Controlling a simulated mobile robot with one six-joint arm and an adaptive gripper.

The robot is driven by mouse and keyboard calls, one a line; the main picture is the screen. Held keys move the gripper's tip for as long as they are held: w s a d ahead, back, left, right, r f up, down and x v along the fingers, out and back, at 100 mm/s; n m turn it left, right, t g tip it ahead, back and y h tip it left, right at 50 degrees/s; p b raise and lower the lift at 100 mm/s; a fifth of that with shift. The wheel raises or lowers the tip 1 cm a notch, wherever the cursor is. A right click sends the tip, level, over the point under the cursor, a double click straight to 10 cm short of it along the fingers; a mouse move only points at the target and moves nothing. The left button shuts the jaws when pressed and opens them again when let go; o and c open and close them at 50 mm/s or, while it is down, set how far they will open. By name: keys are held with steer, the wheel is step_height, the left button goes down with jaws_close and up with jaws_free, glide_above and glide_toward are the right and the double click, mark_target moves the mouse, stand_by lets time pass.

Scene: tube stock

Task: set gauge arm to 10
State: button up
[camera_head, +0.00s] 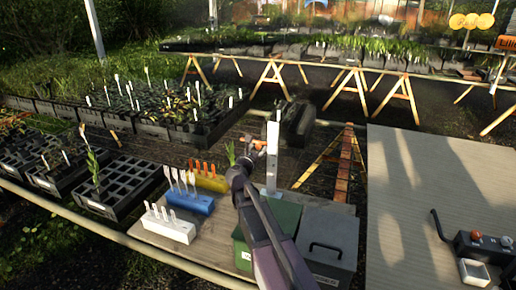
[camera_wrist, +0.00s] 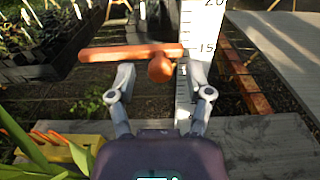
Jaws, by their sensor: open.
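The gauge is a white upright board with black marks (camera_head: 272,158), standing on the wooden bench. In the wrist view its scale (camera_wrist: 203,25) shows 15 and, at the top edge, 20. The orange gauge arm (camera_wrist: 110,54) lies nearly level across the board's left side, its right end close to the 15 mark. A round orange knob (camera_wrist: 160,70) sticks out from it towards me. My gripper (camera_wrist: 160,80) is open, with one finger on each side of the knob. I cannot tell whether either finger touches it. In the head view my gripper (camera_head: 249,158) is beside the board, partly hiding the arm.
White (camera_head: 165,228), blue (camera_head: 188,204) and yellow (camera_head: 212,184) label holders stand left of my arm. A green bin (camera_head: 284,217) and a grey lidded bin (camera_head: 330,238) are close by on the right. Green leaves (camera_wrist: 40,155) show at the wrist view's lower left.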

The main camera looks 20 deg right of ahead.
steer(key=v, duration=1.1)
steer(key=shift+w, duration=0.1)
steer(key=s+n+y, duration=0.1)
steer(key=s+n, duration=0.1)
steer(key=shift+n+t, duration=0.3)
steer(key=shift+n, duration=0.1)
stand_by(0.4)
steer(key=x, duration=1.3)
steer(key=shift+w+d, duration=0.1)
steer(key=shift+w, duration=0.25)
steer(key=shift+c, duration=0.3)
jaws_close()
